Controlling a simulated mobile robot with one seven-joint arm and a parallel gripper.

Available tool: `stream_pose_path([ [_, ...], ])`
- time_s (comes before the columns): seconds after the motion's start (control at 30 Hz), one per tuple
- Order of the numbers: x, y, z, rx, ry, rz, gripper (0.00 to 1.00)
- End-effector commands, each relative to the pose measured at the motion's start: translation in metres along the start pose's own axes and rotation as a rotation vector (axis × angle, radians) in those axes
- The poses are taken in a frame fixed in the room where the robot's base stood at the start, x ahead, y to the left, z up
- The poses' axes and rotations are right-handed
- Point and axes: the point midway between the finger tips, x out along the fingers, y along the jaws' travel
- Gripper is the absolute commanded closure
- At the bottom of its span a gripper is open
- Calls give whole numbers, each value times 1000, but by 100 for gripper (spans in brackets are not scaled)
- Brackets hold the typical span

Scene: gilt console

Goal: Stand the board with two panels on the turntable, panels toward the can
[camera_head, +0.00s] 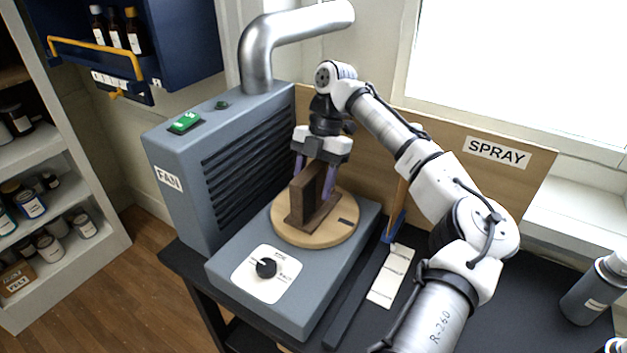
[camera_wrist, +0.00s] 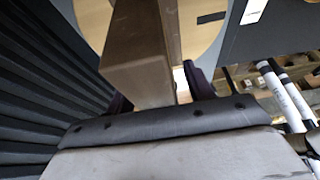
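The brown board (camera_head: 307,196) stands upright on its base on the round wooden turntable (camera_head: 285,236), which sits on the grey unit. Two upright brown parts show, but which face carries the panels is hard to tell. My gripper (camera_head: 315,178) reaches down from above, its purple fingers on either side of the board. In the wrist view the board (camera_wrist: 140,60) rises between my fingers (camera_wrist: 160,95), with a gap visible at the right finger, so the gripper looks open. A grey can (camera_head: 594,292) stands at the far right of the bench.
The grey fan box (camera_head: 170,212) stands close left of the turntable, its duct above. A wooden SPRAY backboard (camera_head: 455,150) stands behind. A knob (camera_head: 266,268) is in front.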

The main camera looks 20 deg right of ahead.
Motion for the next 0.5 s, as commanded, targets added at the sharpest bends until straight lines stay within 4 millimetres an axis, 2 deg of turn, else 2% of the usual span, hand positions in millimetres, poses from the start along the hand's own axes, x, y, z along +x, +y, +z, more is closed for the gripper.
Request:
stream_pose_path([
  [0.3, -2, 0, 0, 1, 0, -1, 47],
  [0.37, -7, 0, 0, 2, -1, -1, 47],
  [0.5, -30, 1, 0, 1, -2, 2, 47],
])
